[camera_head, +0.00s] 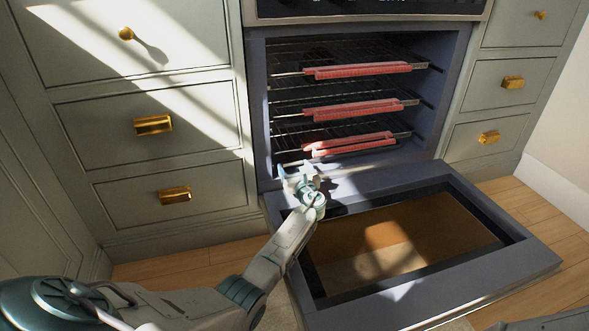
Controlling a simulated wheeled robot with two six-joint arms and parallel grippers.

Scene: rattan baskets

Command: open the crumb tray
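The oven (258,110) stands open, with its door (530,257) folded down flat in front. Inside are three wire racks with red front strips: a top strip (362,70), a middle strip (358,110) and a lowest strip (350,145). No separate part is clearly recognisable as a crumb tray; it may be the lowest level. My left gripper (295,168) is at the lower left of the oven mouth, just below and left of the lowest strip's left end. Its fingers look spread apart, with nothing visible between them. My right gripper is out of view.
Grey drawers with brass pulls (153,125) flank the oven on the left, and more drawers (512,82) on the right. The lowered door fills the space in front of the oven. Wooden floor (190,262) shows on both sides.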

